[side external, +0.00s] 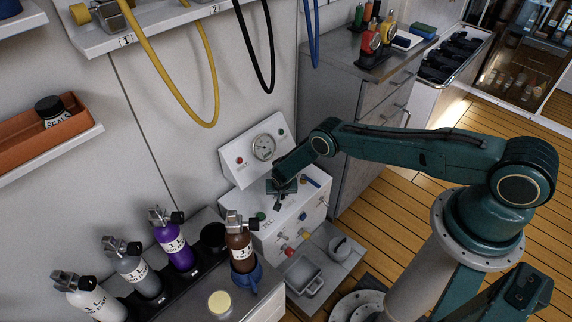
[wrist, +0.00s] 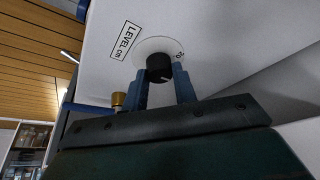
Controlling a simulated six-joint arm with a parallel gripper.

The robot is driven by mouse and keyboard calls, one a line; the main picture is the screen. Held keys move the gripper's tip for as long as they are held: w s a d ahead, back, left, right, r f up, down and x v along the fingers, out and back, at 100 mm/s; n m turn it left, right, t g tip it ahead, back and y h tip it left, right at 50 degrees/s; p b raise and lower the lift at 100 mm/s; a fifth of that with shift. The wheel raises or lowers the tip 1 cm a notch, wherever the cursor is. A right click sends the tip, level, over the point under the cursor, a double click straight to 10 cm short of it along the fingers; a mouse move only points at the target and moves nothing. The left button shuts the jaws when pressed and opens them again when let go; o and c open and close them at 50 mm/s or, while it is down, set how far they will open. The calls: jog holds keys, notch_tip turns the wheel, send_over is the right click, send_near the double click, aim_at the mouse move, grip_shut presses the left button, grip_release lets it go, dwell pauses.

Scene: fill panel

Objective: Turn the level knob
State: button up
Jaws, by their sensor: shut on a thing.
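The level knob (wrist: 160,68) is a black round knob on a white dial plate in the wrist view, beside a label (wrist: 126,40) reading "LEVEL cm". A "20" mark shows on the plate at the knob's right. My gripper (wrist: 161,80) is shut on the knob, with one blue finger on each side of it. In the side external view my gripper (side external: 282,186) is at the top of the white fill panel (side external: 290,212), below the gauge. The knob is hidden there behind my gripper.
A round pressure gauge (side external: 263,147) sits on the upright panel behind my gripper. A brown bottle (side external: 240,247) stands close at left, with purple (side external: 175,244), grey and white bottles further left. Yellow (side external: 165,80), black and blue hoses hang above. A brass fitting (wrist: 118,100) is left of my fingers.

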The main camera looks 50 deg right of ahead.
jog(key=n+y, duration=0.1)
jog(key=n, duration=0.3)
jog(key=shift+s+d+t, duration=0.1)
jog(key=shift+d+t, duration=0.05)
jog(key=shift+t, duration=0.25)
jog(key=n+y, duration=0.2)
jog(key=n, duration=0.2)
jog(key=shift+n, duration=0.3)
jog(key=o, duration=1)
jog(key=shift+c, duration=0.2)
jog(key=shift+r, duration=0.1)
jog(key=v, duration=1.3)
jog(key=shift+s, duration=0.4)
